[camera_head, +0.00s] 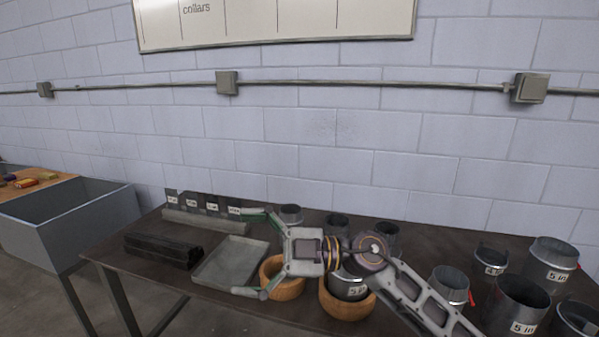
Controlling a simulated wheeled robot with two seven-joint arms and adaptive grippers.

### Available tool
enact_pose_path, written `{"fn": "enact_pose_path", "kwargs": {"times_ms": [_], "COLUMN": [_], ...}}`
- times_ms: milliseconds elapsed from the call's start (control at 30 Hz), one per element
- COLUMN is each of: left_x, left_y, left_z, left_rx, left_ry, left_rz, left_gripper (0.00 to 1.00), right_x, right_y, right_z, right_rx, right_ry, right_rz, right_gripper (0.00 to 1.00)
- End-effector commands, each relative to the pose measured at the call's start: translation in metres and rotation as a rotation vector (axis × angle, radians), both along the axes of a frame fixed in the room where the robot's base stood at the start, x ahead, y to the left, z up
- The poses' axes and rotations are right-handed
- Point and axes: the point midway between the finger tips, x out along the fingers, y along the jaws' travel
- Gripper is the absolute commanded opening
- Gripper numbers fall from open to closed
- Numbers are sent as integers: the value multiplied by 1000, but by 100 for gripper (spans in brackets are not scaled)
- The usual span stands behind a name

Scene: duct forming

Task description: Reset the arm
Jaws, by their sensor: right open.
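My right gripper (262,254) is open, its two green-tipped fingers spread apart and pointing left. It is above the dark table (132,264), with its arm coming in from the lower right. Nothing shows between its fingers. The lower finger overlaps a wooden ring or bowl (290,291) in the picture. My left gripper is not in view.
A grey tray (231,262) and a dark block stack (163,250) lie left of the gripper. Labelled plates (205,205) stand behind. A second wooden bowl (346,309) holds a metal collar. Several metal collars (516,302) crowd the right. A grey bin (75,222) stands far left.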

Motion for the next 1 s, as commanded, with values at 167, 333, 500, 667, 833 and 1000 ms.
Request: {"fn": "enact_pose_path", "kwargs": {"times_ms": [167, 333, 500, 667, 833, 1000], "left_x": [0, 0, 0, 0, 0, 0], "left_y": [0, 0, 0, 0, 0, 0], "left_z": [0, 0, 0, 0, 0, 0], "left_rx": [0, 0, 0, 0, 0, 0], "left_ry": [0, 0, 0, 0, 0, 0], "left_rz": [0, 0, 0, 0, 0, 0], "left_gripper": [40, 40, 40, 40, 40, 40], "right_x": [12, 30, 52, 75, 98, 118], "right_y": [-9, -26, -49, -75, -107, -140], "right_z": [23, 38, 45, 41, 27, 1], "right_rx": [181, 329, 450, 537, 595, 617], "right_ry": [37, 80, 137, 200, 279, 369], "right_rz": [-103, -226, -371, -523, -695, -873], "right_gripper": [100, 100, 100, 100, 100, 100]}}
